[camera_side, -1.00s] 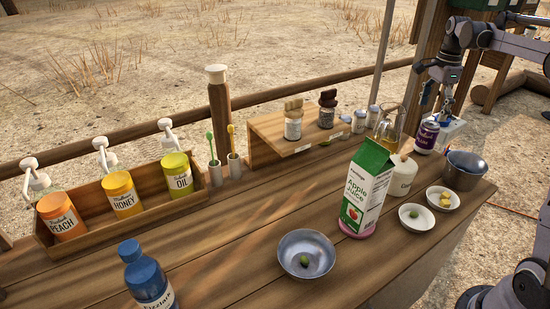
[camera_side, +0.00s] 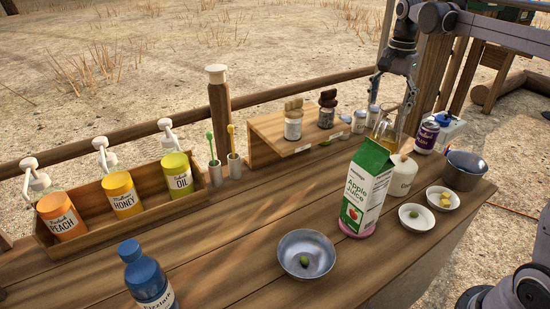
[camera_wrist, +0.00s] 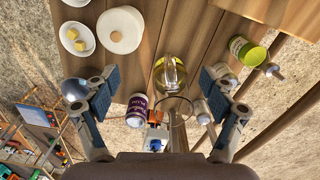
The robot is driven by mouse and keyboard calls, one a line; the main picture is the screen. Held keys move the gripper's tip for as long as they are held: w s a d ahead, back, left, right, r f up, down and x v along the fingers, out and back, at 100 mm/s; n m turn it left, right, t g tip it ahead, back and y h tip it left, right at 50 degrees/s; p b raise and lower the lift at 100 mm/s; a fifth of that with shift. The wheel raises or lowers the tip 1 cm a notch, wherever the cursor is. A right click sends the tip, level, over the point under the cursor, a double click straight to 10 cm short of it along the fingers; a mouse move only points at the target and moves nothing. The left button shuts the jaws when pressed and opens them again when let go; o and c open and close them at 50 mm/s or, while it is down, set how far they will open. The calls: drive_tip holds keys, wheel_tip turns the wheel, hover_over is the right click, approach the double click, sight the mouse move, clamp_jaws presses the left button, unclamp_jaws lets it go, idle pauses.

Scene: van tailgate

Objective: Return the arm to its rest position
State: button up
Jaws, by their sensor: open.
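My gripper (camera_side: 391,100) is open and empty in the side view, above the far right part of the wooden counter, behind the apple juice carton (camera_side: 367,187). In the wrist view the two fingers of my gripper (camera_wrist: 160,88) are spread wide with nothing held between them. Below and between them show a glass jug (camera_wrist: 170,74) with yellowish liquid and a purple-labelled can (camera_wrist: 137,108). The can (camera_side: 427,136) stands at the counter's far right end in the side view. I cannot tell the exact height of my gripper above the jug.
A wooden shelf (camera_side: 268,134) with jars is left of my gripper. A wooden box (camera_side: 135,205) of bottles is far left.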

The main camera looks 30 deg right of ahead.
drive_tip(key=shift+w+a+r+n, duration=0.15)
drive_tip(key=shift+a+n, duration=0.2)
drive_tip(key=shift+a, duration=0.55)
drive_tip(key=shift+a+r+n, duration=0.15)
drive_tip(key=shift+a+n, duration=0.25)
drive_tip(key=shift+a, duration=0.5)
drive_tip(key=shift+w+a+r+n, duration=0.15)
drive_tip(key=shift+a+n, duration=0.2)
drive_tip(key=shift+a, duration=0.55)
